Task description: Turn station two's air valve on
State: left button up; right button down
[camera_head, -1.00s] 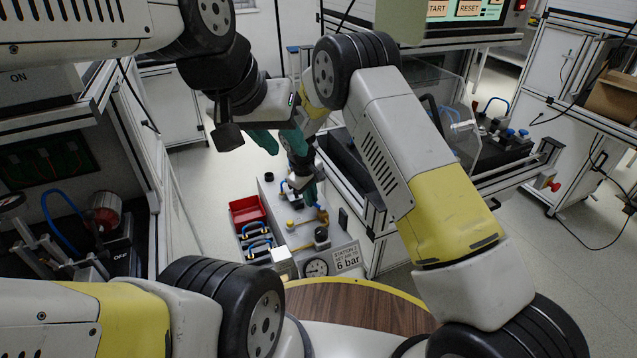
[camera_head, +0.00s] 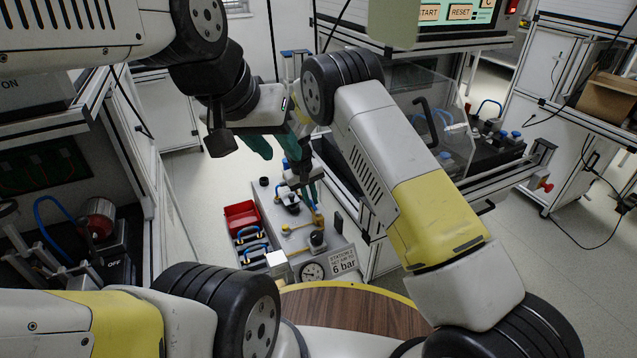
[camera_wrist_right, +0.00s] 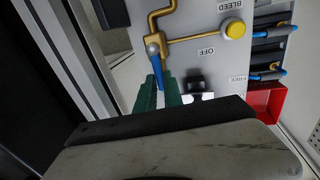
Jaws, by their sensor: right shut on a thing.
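The air valve is a blue lever (camera_wrist_right: 158,70) on a brass pipe (camera_wrist_right: 200,38), mounted on a grey panel (camera_wrist_right: 190,15). My right gripper (camera_wrist_right: 160,92) has its green fingers on either side of the lever's end, shut on it. The lever points down the right wrist view, at an angle to the straight pipe, with an "OFF" label (camera_wrist_right: 206,51) to its right. In the head view my right gripper (camera_head: 307,190) is at the panel and partly hides the valve. My left gripper (camera_head: 278,143) hangs above and left of it, its green fingers apart and empty.
A yellow bleed button (camera_wrist_right: 235,29) sits at the pipe's end. A pressure gauge (camera_head: 312,271) and a "6 bar" sign (camera_head: 344,260) stand at the panel's near end. A red bin (camera_head: 241,216) is to its left. Machine frames stand on both sides.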

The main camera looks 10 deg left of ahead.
jog(key=c, duration=1.5)
grip_release()
jog(key=r, duration=0.2)
jog(key=a+r, duration=0.1)
jog(key=r, duration=0.4)
jog(key=shift+s+a+r, duration=0.15)
jog(key=shift+s+r, duration=0.2)
jog(key=shift+s, duration=0.05)
